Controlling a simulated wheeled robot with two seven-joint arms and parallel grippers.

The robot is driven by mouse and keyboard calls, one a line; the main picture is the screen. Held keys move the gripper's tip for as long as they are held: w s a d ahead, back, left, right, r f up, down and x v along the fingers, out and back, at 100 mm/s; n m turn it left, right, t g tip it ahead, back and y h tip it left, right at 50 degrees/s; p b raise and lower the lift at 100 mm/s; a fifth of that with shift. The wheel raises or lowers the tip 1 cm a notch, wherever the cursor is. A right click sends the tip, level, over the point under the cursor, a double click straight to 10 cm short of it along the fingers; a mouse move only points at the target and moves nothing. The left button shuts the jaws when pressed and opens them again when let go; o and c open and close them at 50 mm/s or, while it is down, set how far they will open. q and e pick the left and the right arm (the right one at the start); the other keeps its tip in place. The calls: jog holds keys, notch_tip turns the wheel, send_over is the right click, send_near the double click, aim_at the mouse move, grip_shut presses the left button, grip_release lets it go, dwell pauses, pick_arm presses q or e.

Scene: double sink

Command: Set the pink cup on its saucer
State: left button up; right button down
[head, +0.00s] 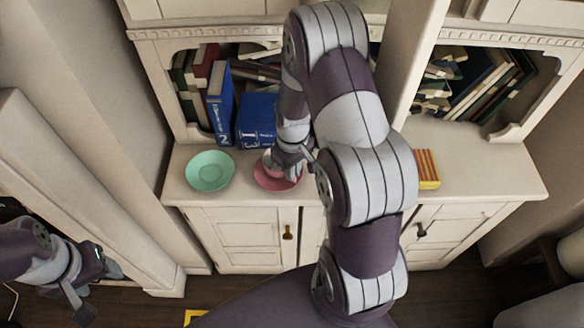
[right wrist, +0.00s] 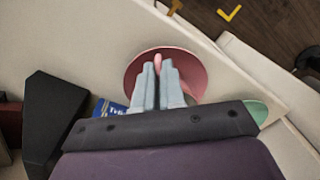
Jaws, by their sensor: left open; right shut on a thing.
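The pink saucer (head: 277,183) lies on the cabinet top, partly covered by my right gripper and arm in the head view. In the right wrist view the saucer (right wrist: 135,72) shows beyond the fingers. My right gripper (right wrist: 158,62) is over the saucer, shut on a small pink part of the pink cup (right wrist: 157,60). Most of the cup is hidden by the fingers and wrist, and I cannot tell whether it touches the saucer. My left gripper (head: 92,283) is open and empty, low at the left, away from the cabinet top.
A green dish (head: 210,171) sits left of the saucer. Blue books (head: 256,119) stand close behind. A red and yellow striped box (head: 427,168) is to the right, past my right arm. The cabinet top (head: 480,180) is clear at the far right.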

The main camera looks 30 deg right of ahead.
jog(key=shift+s+f, duration=0.1)
jog(key=shift+f, duration=0.15)
jog(key=c, duration=1.2)
grip_release()
jog(key=shift+c, duration=0.2)
jog(key=shift+r, duration=0.1)
notch_tip(320, 180, up, 12)
jog(key=s+a+m+t, duration=0.1)
jog(key=s+a+m, duration=0.1)
jog(key=s+a, duration=0.6)
jog(key=shift+a+r+t, duration=0.2)
jog(key=shift+a+t, duration=0.1)
jog(key=shift+a, duration=0.3)
